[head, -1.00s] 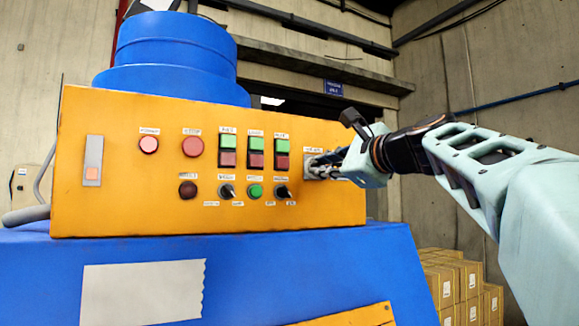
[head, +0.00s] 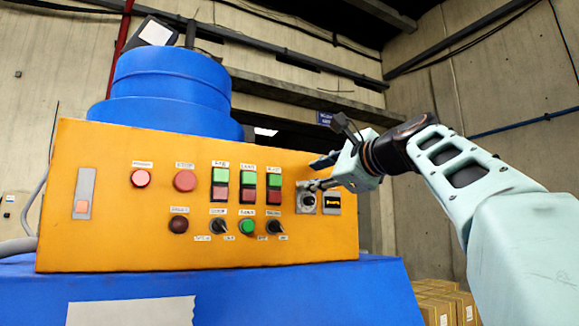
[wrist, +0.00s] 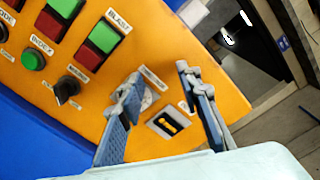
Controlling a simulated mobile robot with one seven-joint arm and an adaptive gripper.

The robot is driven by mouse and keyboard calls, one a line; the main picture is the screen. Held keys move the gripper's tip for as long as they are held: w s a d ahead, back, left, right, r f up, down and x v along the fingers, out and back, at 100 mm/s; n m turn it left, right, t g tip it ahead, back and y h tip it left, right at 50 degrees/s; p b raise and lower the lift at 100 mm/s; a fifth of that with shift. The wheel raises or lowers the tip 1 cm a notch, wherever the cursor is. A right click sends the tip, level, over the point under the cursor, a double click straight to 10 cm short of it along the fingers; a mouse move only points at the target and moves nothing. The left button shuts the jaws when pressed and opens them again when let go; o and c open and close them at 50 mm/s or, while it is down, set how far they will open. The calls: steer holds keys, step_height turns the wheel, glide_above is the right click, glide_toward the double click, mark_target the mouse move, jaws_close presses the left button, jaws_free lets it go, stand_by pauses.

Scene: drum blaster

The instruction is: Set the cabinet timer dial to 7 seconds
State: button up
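The timer dial (head: 306,201) is a round dark knob on a pale plate at the right end of the orange cabinet panel (head: 110,230). Beside it is a small black display (head: 332,203) with yellow characters too small to read; it also shows in the wrist view (wrist: 167,124). My gripper (head: 315,172) is open and empty, just above and in front of the dial. In the wrist view my gripper's fingers (wrist: 159,73) are spread wide, and the left finger hides most of the dial. The dial's setting cannot be read.
Left of the dial are green-and-red button pairs (head: 274,188), with rotary switches (head: 275,227) and round buttons (head: 185,180) further left. A blue drum (head: 170,85) stands behind the panel. Cardboard boxes (head: 445,300) sit low at right.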

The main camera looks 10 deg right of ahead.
steer(key=shift+w+r, duration=0.1)
steer(key=shift+r, duration=2.15)
